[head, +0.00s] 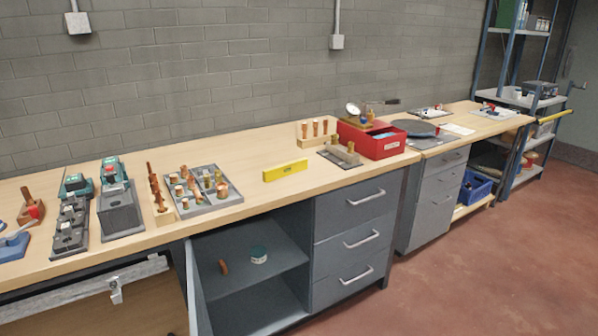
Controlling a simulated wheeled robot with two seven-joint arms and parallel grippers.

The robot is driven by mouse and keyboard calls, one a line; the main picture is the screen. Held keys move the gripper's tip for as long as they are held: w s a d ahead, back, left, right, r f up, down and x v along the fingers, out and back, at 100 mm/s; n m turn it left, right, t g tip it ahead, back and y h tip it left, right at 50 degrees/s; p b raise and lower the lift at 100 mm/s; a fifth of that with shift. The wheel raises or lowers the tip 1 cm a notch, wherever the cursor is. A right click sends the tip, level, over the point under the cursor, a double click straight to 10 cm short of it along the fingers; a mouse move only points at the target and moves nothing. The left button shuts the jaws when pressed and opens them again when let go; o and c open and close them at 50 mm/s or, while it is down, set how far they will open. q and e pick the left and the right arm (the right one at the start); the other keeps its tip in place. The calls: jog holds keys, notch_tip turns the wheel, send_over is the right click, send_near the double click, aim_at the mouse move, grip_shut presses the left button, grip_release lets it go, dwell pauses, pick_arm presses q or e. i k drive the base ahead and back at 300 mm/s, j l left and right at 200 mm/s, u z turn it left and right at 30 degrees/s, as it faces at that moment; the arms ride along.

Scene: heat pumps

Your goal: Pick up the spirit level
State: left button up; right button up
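A yellow spirit level (285,170) with a small dark marking lies on the light wooden workbench (240,150). It sits between a grey tray of copper and brass fittings on its left and a grey plate with a block on its right. Nothing covers it. Neither of my grippers shows in the head view.
The fittings tray (207,197), a rack of copper pieces (160,202) and green-topped devices (113,172) stand left of the level. A red box (377,140) stands to the right. Below are drawers (355,240) and an open cabinet (240,265). The floor at right is clear.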

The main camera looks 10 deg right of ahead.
aim_at(272, 174)
jog(key=i+l+u, duration=0.1)
jog(key=l, duration=0.35)
jog(key=i+l+u, duration=0.1)
jog(key=l, duration=0.35)
jog(key=i+l+u, duration=0.1)
jog(key=l, duration=0.35)
jog(key=i+l+u, duration=0.1)
jog(key=l, duration=0.35)
jog(key=i+l+u, duration=0.2)
jog(key=i+l, duration=0.4)
jog(key=i+l+u, duration=0.25)
jog(key=i+l, duration=0.7)
